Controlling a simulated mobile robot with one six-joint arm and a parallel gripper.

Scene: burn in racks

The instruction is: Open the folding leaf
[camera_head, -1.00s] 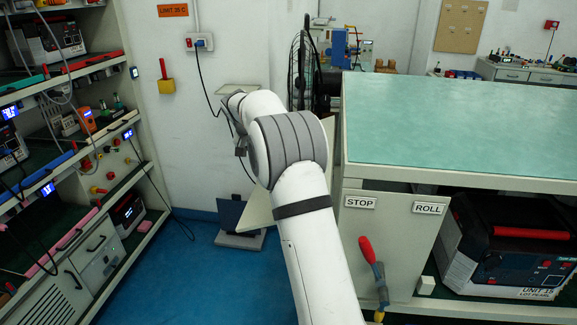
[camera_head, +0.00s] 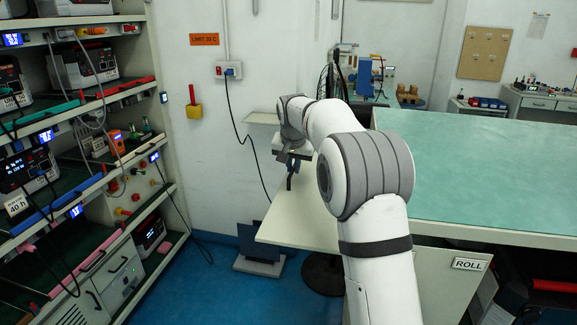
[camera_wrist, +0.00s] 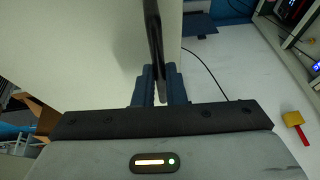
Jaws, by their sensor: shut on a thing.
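The folding leaf (camera_head: 300,215) is a pale cream panel. In the head view it stands out roughly level from the left side of the green-topped bench (camera_head: 480,165). In the wrist view the leaf (camera_wrist: 90,45) fills the upper left. My gripper (camera_head: 292,163) is at the leaf's far left part, with its blue fingers closed on a thin black handle (camera_head: 290,181). In the wrist view the gripper (camera_wrist: 161,75) holds this handle (camera_wrist: 153,35) between its fingertips. My arm hides part of the joint between leaf and bench.
Shelves (camera_head: 170,190) with instruments and cables stand at the left. A wall socket (camera_head: 229,71) with a hanging black cable is behind the leaf. A dark round base (camera_head: 322,274) stands on the floor below the leaf.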

